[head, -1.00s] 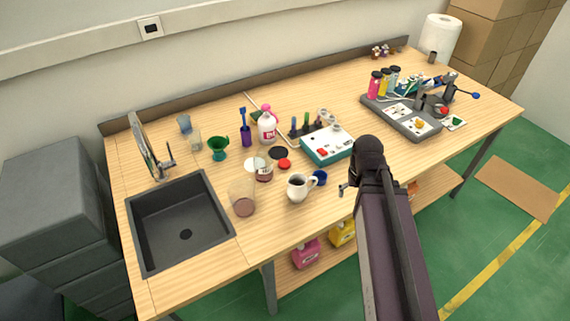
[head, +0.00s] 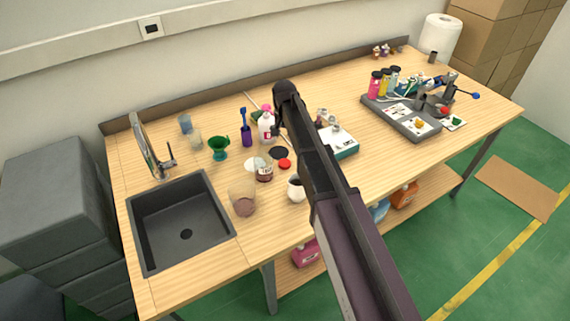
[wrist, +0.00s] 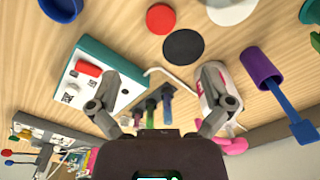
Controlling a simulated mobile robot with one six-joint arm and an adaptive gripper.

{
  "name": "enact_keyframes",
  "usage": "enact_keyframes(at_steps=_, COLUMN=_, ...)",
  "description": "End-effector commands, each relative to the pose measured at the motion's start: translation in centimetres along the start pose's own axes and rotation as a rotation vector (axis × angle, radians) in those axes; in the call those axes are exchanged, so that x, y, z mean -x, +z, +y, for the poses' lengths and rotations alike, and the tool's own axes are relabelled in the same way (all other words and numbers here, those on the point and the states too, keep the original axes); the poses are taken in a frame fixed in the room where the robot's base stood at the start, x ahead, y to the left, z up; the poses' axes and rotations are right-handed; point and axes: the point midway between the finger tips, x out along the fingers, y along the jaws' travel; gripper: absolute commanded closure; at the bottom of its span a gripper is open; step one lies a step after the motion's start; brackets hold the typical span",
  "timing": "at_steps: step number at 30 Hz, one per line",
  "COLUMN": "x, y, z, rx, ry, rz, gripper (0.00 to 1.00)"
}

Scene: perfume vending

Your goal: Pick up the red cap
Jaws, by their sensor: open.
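The red cap (head: 284,164) is a small round disc lying on the wooden table, just in front of a flat black disc (head: 279,152). It also shows in the wrist view (wrist: 160,18), near the top edge, beyond the fingertips and apart from them. My gripper (wrist: 163,76) is open, with its two fingers spread wide and nothing between them. In the head view my arm reaches over the table to the right of the cap, and its fingers are mostly hidden.
A white and teal device (wrist: 97,78) with a red button lies near the left finger. A white bottle (wrist: 208,95) is by the right finger, with a purple holder (wrist: 262,68) beyond. A white mug (head: 296,188) and a jar (head: 264,172) stand close to the cap.

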Motion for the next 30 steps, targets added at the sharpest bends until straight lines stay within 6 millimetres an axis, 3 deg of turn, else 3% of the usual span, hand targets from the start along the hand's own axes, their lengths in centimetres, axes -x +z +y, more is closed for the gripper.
enact_keyframes(at_steps=14, x=-0.2, y=-0.1, z=-0.2, rx=-0.003, ry=0.000, rz=0.000, gripper=0.00)
enact_keyframes(at_steps=30, x=-3.9, y=-0.2, z=-0.1, rx=-0.004, ry=0.000, rz=0.000, gripper=0.00)
